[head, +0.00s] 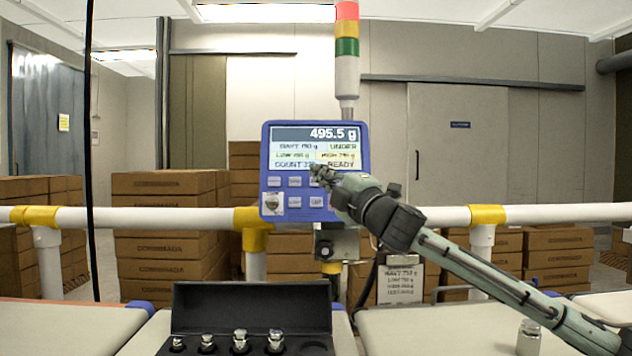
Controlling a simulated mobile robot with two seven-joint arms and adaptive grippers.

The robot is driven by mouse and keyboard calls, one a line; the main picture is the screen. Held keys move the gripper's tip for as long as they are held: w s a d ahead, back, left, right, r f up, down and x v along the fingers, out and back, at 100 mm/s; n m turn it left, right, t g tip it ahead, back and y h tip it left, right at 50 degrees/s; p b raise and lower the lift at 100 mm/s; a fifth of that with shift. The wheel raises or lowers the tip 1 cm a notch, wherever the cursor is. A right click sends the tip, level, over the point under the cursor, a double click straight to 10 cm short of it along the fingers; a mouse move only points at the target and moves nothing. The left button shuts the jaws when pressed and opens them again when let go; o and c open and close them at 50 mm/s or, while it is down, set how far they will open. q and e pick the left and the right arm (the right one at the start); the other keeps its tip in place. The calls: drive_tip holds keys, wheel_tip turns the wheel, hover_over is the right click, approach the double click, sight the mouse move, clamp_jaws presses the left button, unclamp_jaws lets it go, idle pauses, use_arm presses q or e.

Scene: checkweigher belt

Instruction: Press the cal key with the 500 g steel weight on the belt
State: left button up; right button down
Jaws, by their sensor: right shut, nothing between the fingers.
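The blue indicator panel (265,160) stands in the middle of the head view. Its screen (300,134) reads 495.5 g, with UNDER and READY among the smaller words. Small keys sit below the screen; the lower right key (316,202) seems to be marked CAL, but the print is tiny. My right gripper (317,174) is shut and empty, in front of the panel between the screen and the upper keys. It hides part of that area; contact cannot be told. A steel weight (529,340) stands upright on the right belt (440,332), beside my right forearm. My left gripper is out of view.
An open black case (250,308) in front holds several steel weights and an empty round recess at its right. A white rail (150,217) with yellow joints runs behind the belts. A signal tower (347,75) rises above the panel. Brown cartons (165,240) are stacked behind.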

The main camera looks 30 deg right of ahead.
sight(316, 181)
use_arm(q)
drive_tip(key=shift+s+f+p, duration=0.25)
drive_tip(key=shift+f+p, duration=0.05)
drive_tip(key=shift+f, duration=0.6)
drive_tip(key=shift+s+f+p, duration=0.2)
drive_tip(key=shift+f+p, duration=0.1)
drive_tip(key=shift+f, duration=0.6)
use_arm(e)
drive_tip(key=w+d+f, duration=0.1)
drive_tip(key=w+d, duration=0.2)
drive_tip(key=w, duration=0.2)
drive_tip(key=shift+w+d+f, duration=0.15)
drive_tip(key=shift+f, duration=0.2)
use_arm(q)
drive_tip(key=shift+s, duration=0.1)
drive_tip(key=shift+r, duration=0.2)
use_arm(e)
drive_tip(key=shift+w+d+f, duration=0.1)
drive_tip(key=shift+w+d, duration=0.1)
drive_tip(key=shift+w, duration=0.15)
use_arm(q)
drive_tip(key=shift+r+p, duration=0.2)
drive_tip(key=shift+p, duration=0.2)
use_arm(e)
drive_tip(key=shift+w+d+f, duration=0.1)
drive_tip(key=shift+w+d, duration=0.1)
drive_tip(key=shift+w, duration=0.1)
drive_tip(key=shift+s+a, duration=0.4)
drive_tip(key=shift+s, duration=0.25)
